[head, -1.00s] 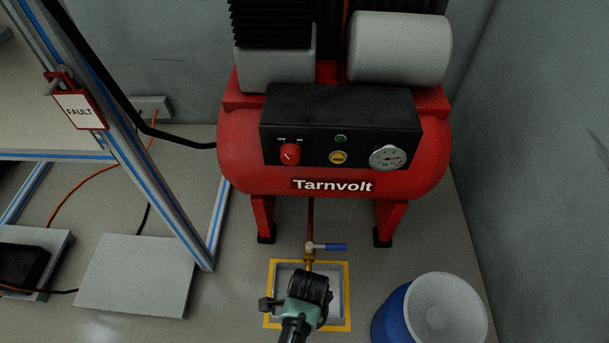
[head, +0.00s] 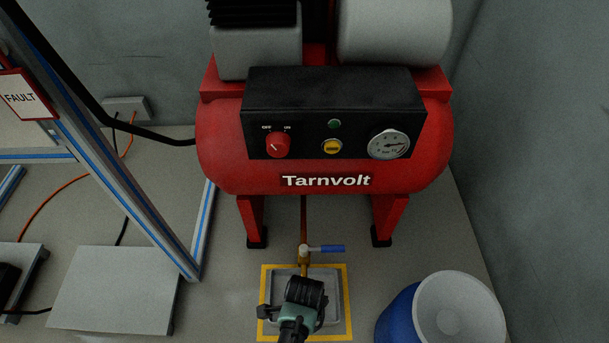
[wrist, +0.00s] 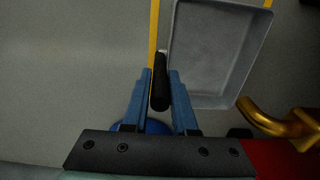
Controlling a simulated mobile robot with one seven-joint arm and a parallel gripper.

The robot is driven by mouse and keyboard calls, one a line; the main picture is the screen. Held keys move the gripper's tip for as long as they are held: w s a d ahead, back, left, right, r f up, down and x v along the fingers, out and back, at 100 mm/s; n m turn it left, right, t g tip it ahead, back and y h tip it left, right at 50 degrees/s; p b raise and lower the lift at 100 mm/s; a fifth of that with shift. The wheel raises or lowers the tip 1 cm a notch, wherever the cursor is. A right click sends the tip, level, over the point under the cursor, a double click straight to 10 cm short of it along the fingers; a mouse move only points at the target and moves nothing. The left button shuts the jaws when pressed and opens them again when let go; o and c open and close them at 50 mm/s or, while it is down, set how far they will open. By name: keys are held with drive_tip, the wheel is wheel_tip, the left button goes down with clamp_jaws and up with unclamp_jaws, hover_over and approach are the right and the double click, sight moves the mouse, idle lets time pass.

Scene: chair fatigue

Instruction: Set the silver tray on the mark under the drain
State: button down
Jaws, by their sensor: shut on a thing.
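The silver tray (head: 333,308) is a shallow grey rectangular pan inside the yellow square mark (head: 347,300) on the floor. In the wrist view the tray (wrist: 212,45) shows with the yellow line along its left side. My gripper (head: 306,292) is over the tray's near part and hides some of it. In the wrist view the fingers of my gripper (wrist: 160,72) are shut on a black handle (wrist: 160,95) at the tray's edge. The brass drain (head: 304,258), with a blue lever, is above the tray's far side. I cannot tell whether the tray's whole base touches the floor.
The red Tarnvolt compressor (head: 322,180) stands behind on red legs. A blue bucket with a pale top (head: 455,310) stands close on the right. A pale plate (head: 115,288) and a metal frame (head: 140,205) are on the left. Walls close in at right.

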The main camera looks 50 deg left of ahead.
drive_tip(key=shift+f, duration=0.6)
drive_tip(key=shift+r, duration=0.15)
drive_tip(key=c, duration=0.7)
unclamp_jaws()
drive_tip(key=shift+f, duration=0.2)
wheel_tip(320, 180, up, 12)
drive_tip(key=p, duration=0.8)
drive_tip(key=shift+r, duration=0.2)
